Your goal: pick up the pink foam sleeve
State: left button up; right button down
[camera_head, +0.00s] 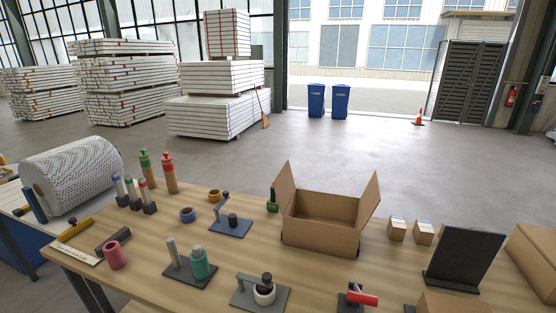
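The pink foam sleeve (114,255) is a short, thick pink ring or tube with a dark opening. It stands on the wooden table (150,279) near its left front edge, in the head view. Nothing covers it. A dark grey bar-like item (113,239) lies right behind it, and a pale labelled strip (76,253) lies to its left. Neither of my grippers shows in this view.
Grey plates with upright parts, one carrying a green cylinder (199,264), stand right of the sleeve. An open cardboard box (322,216) sits at mid table. A yellow-handled tool (75,229) lies behind left. Bare wood lies in front of the sleeve.

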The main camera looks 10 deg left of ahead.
aim_at(112, 251)
jog(key=u, duration=1.75)
